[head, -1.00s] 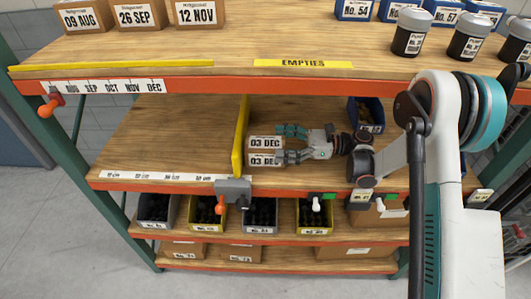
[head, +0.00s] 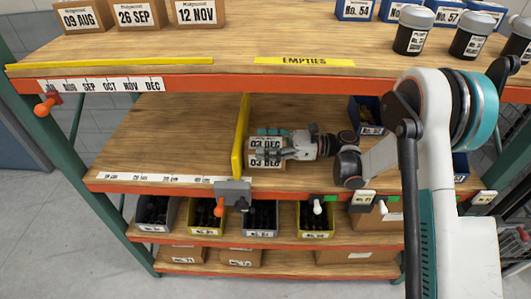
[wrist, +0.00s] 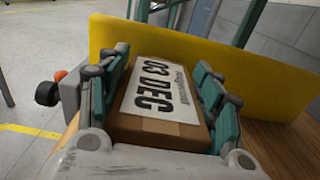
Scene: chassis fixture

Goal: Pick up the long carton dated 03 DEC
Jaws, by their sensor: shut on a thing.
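I cannot tell the lengths of the cartons from these views.
The shelf left of the divider is bare, with a label strip (head: 165,179) along its front. A grey fixture with an orange knob (head: 233,192) sits at the shelf edge below the divider. The upper shelf board (head: 300,72) hangs above. A blue bin (head: 368,112) stands behind my wrist.

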